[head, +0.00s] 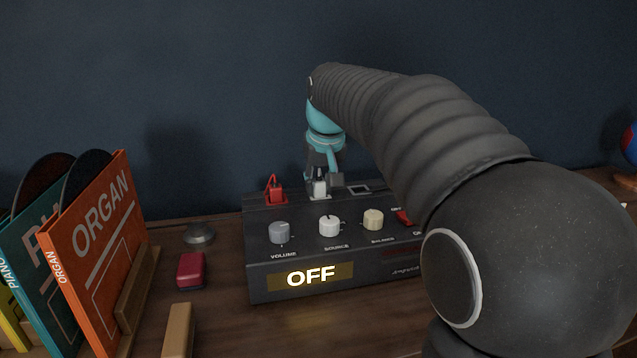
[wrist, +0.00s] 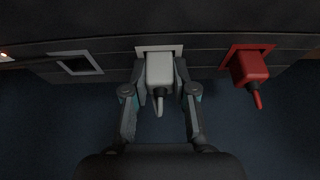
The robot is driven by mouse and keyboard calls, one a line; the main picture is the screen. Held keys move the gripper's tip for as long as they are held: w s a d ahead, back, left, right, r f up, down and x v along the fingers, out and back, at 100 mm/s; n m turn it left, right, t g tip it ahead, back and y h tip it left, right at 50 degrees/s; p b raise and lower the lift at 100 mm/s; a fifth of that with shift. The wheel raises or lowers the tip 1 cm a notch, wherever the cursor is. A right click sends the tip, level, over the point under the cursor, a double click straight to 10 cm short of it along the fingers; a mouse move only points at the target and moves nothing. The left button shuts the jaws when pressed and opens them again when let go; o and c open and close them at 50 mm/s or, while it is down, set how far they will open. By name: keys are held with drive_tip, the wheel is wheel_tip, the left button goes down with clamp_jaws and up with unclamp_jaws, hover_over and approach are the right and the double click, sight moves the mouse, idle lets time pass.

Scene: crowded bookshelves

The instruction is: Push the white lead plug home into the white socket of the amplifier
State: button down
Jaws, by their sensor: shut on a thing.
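The amplifier (head: 300,208) is a dark box on the wooden surface, with its sockets along the back of its top. My gripper (head: 321,182) reaches down behind the knobs and is shut on the white lead plug (head: 320,187). In the wrist view my gripper's fingers (wrist: 160,78) close on both sides of the white plug (wrist: 160,68). The plug stands at the white-framed socket (wrist: 146,49), lined up with it, its front end inside or against the frame. How deep it sits cannot be told. The plug hides most of the socket opening.
A red plug (wrist: 250,67) sits in the red socket beside it. An empty pale-framed socket (wrist: 76,64) lies on the other side. The amplifier display (head: 311,275) reads OFF. Record sleeves (head: 97,235) and a red box (head: 191,270) stand left.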

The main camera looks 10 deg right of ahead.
drive_tip(key=c, duration=0.9)
unclamp_jaws()
drive_tip(key=shift+f, duration=0.1)
drive_tip(key=shift+o, duration=0.2)
drive_tip(key=v, duration=1.2)
